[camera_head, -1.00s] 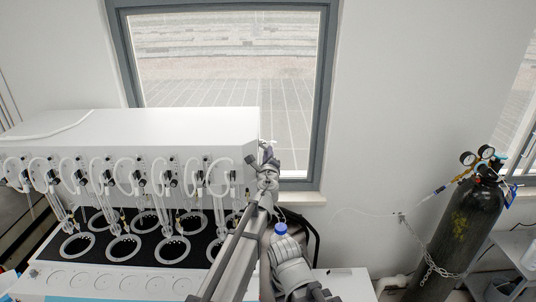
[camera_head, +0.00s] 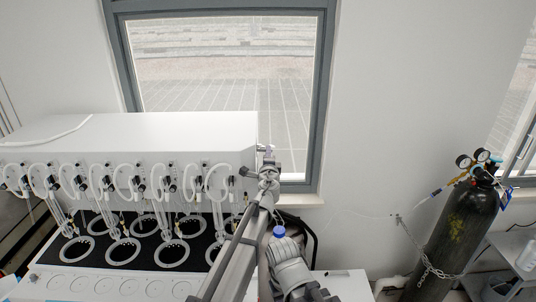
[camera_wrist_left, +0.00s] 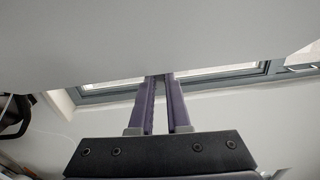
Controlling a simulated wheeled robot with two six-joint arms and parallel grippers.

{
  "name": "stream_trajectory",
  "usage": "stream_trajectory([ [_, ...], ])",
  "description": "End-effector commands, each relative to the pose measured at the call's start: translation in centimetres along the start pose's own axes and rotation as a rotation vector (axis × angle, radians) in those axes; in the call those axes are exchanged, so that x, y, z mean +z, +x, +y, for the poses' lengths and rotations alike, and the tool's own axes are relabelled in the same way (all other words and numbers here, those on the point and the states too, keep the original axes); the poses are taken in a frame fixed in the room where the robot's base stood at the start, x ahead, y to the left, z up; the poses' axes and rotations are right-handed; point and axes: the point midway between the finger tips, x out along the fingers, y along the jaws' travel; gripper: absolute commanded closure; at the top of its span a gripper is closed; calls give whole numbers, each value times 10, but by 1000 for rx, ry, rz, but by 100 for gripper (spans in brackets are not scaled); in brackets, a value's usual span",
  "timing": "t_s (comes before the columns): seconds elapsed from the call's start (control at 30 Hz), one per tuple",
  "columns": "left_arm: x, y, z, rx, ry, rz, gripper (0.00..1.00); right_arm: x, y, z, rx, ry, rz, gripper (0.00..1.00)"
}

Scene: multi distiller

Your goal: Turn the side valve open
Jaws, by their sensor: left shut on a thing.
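The distiller (camera_head: 130,132) is a long white box with a row of glass tubes along its front. My left gripper (camera_head: 267,151) is at its right end, beside the side wall, with purple fingers pointing towards the window. In the left wrist view the fingers (camera_wrist_left: 161,80) are close together, with their tips by the edge of a large plain grey surface. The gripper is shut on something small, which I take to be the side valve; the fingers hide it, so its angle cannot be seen. My right gripper is not in view.
A dark gas cylinder (camera_head: 458,232) with gauges is chained to the wall at the right. The window (camera_head: 222,80) is behind the distiller.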

Motion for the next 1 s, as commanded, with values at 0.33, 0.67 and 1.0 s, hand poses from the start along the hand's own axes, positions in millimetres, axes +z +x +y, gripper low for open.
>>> stream_trajectory([
  [0.33,0,-1,-2,0,-76,0,100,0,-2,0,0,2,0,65],
  [0.67,0,-1,-2,0,-79,0,100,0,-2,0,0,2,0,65],
  [1.0,0,0,-2,0,-77,0,55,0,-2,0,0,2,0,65],
])
